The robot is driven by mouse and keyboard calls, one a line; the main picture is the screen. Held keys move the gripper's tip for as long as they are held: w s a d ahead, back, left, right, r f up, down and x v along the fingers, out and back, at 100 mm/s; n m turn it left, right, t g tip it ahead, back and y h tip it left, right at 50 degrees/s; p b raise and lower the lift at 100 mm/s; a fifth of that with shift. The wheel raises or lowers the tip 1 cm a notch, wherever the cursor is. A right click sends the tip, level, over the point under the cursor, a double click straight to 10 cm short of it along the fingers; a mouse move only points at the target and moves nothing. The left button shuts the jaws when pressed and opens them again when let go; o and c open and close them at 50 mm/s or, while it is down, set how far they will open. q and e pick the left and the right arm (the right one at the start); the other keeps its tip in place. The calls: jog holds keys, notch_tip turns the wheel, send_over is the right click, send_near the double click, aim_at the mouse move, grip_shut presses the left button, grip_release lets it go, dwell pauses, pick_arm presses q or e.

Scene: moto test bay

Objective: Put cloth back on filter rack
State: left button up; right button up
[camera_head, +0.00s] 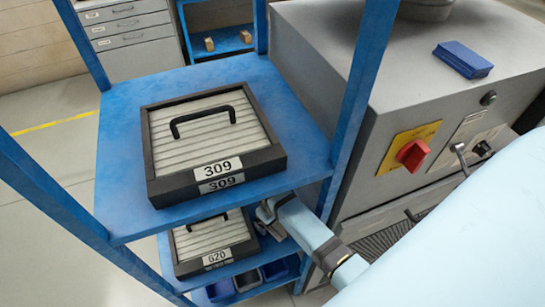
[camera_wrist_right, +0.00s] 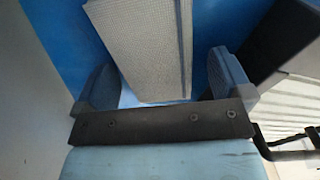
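The blue filter rack (camera_head: 113,190) stands in the middle of the head view. My right arm reaches from the right to its lower shelf, and my right gripper (camera_head: 266,212) is there beside the lower filter. In the right wrist view a grey, dimpled, cloth-like piece (camera_wrist_right: 145,45) lies flat on a blue surface. Its near end is between the spread fingers of my right gripper (camera_wrist_right: 165,85). A gap shows on the right finger's side, so the gripper looks open. A dark blue folded cloth or pad (camera_head: 463,60) lies on the grey machine. My left gripper is out of view.
Filter 309 (camera_head: 208,120) sits on the top shelf and filter 620 (camera_head: 212,240) on the shelf below. Blue rack posts (camera_head: 362,90) stand close to my right arm. The grey machine (camera_head: 330,45) with a red switch (camera_head: 412,155) is at the right. Blue bins (camera_head: 247,280) sit lowest.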

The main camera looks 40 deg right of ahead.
notch_tip(320, 180, up, 12)
jog(key=b, duration=0.1)
jog(key=s+f+t, duration=0.1)
jog(key=s+a+f+t, duration=0.1)
jog(key=s+f+t, duration=0.1)
jog(key=s+a+f+t, duration=0.1)
jog(key=s+f+t, duration=0.1)
jog(key=shift+s+f+n, duration=0.1)
jog(key=shift+s+n, duration=0.05)
jog(key=shift+n, duration=0.15)
jog(key=s+a+r+t+y, duration=0.2)
jog(key=s+a+t+y, duration=0.1)
jog(key=s+t, duration=0.3)
jog(key=shift+s+a+r+n, duration=0.3)
jog(key=shift+s+a+r, duration=0.05)
jog(key=shift+s+a, duration=0.55)
dwell(0.3)
